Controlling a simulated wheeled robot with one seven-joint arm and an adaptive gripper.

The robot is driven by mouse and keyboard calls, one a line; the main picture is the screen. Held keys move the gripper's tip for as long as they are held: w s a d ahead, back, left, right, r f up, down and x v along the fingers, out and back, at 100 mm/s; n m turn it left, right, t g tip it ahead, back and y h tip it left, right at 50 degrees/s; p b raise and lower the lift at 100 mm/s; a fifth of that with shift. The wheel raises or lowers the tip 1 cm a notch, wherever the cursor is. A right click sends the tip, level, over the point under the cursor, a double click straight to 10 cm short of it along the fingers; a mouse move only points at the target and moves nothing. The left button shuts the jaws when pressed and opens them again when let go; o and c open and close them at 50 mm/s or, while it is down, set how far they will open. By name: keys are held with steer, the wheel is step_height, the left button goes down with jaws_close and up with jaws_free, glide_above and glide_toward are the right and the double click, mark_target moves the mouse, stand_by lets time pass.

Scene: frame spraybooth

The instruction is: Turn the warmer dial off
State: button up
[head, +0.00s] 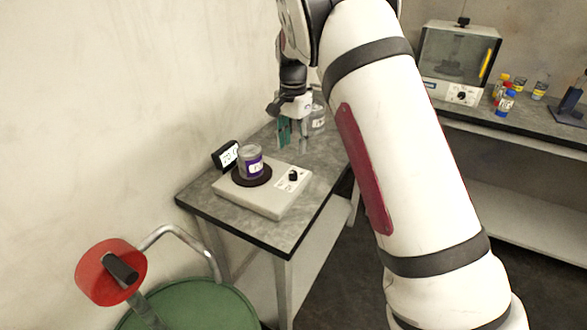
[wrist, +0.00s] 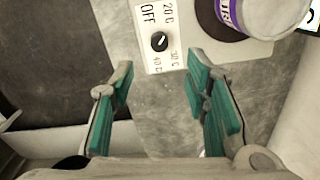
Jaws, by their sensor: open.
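The warmer (head: 262,200) is a pale flat box on the grey table, with a dark round plate. Its small black dial (head: 293,176) is on the right part of its top. In the wrist view the dial (wrist: 159,41) sits among the labels OFF, 20 C, 30 C and 40 C. A white mark on it seems to slant to the upper right; I cannot tell its exact setting. A can with a purple label (head: 250,163) stands on the plate. My gripper (head: 294,138) is open and empty, above the table behind the warmer. Its green-padded fingers (wrist: 158,88) are apart, short of the dial.
A small display (head: 225,155) stands left of the can. A grey can (head: 317,118) stands behind my gripper. A wall is close on the left. A red wheel (head: 110,272) and green drum (head: 190,308) are in front. Another bench (head: 520,125) with bottles is at right.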

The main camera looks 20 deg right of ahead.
mark_target(293, 172)
step_height(293, 172, down, 10)
steer(key=shift+r+p, duration=0.1)
steer(key=shift+p, duration=0.35)
jaws_close()
